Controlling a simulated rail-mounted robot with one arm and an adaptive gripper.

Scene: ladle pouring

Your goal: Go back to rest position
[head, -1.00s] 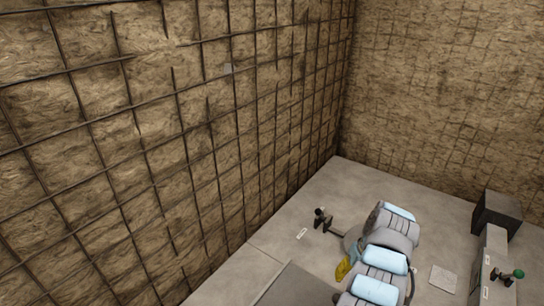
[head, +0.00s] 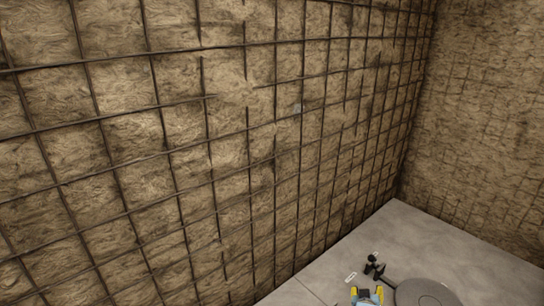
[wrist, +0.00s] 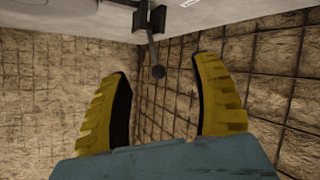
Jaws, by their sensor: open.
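My gripper (head: 366,291) shows at the bottom edge of the head view, with its two yellow fingers apart. In the wrist view my gripper (wrist: 160,70) is open, with the fingers spread wide and nothing held between them. A dark fixture with a rod (head: 374,268) is on the grey surface just beyond my gripper in the head view. In the wrist view a dark rod with a round end (wrist: 158,72) appears in the gap between the fingers, apart from them. No ladle can be made out.
A wall with a dark bar grid (head: 200,150) fills the left, and a second wall (head: 490,120) closes the right. A small white label (head: 351,277) lies near the fixture.

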